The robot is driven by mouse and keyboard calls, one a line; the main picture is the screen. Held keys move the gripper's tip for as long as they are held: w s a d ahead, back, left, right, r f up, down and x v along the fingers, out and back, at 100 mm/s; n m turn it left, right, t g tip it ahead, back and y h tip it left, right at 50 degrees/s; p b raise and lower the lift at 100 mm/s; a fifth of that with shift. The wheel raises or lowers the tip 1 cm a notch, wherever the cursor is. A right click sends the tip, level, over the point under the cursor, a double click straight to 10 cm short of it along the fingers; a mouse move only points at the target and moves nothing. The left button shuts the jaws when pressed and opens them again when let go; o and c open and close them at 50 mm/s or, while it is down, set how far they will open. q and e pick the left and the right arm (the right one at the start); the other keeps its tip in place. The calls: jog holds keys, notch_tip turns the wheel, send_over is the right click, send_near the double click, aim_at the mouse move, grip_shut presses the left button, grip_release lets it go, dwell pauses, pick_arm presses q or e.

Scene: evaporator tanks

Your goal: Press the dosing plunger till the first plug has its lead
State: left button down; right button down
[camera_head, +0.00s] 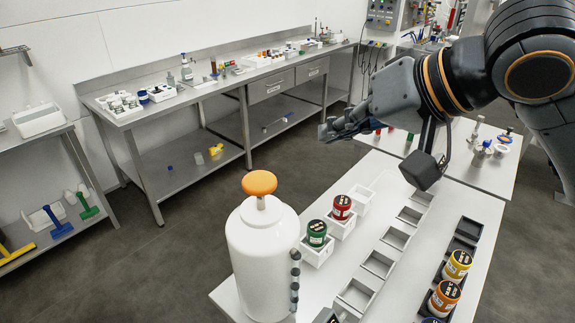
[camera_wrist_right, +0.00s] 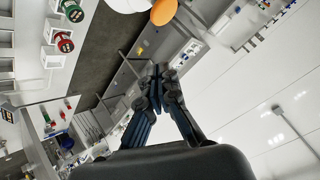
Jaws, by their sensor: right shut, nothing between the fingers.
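The dosing plunger is an orange round knob (camera_head: 260,183) on a short stem, on top of a white bottle (camera_head: 262,255) at the near left of the white table. The knob (camera_wrist_right: 164,12) also shows at the top of the right wrist view. My right gripper (camera_head: 328,132) is shut and empty, in the air above and to the right of the knob, well apart from it. Its fingertips (camera_wrist_right: 156,72) meet in the wrist view. A green jar (camera_head: 317,232) and a red jar (camera_head: 342,207) sit in white holders beside the bottle. I cannot tell which thing is the first plug. My left gripper is not in view.
Grey stacked pieces (camera_head: 295,280) stand against the bottle's right side. Empty trays (camera_head: 378,264) run along the table. Yellow (camera_head: 457,265) and orange (camera_head: 443,298) jars stand at the right. A steel bench (camera_head: 200,90) with small items is behind, across open floor.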

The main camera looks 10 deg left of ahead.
jog(key=w+a+f+p, duration=0.3)
jog(key=a+f, duration=0.4)
jog(key=f, duration=0.2)
jog(key=shift+w+f+p, duration=0.15)
jog(key=shift+p, duration=0.15)
jog(key=shift+a, duration=0.1)
notch_tip(320, 180, down, 4)
jog(key=shift+r+b, duration=0.1)
jog(key=shift+b, duration=0.55)
jog(key=w+r+p+v, duration=0.1)
jog(key=w+r+v, duration=0.1)
jog(key=v, duration=1.1)
jog(key=shift+w, duration=0.15)
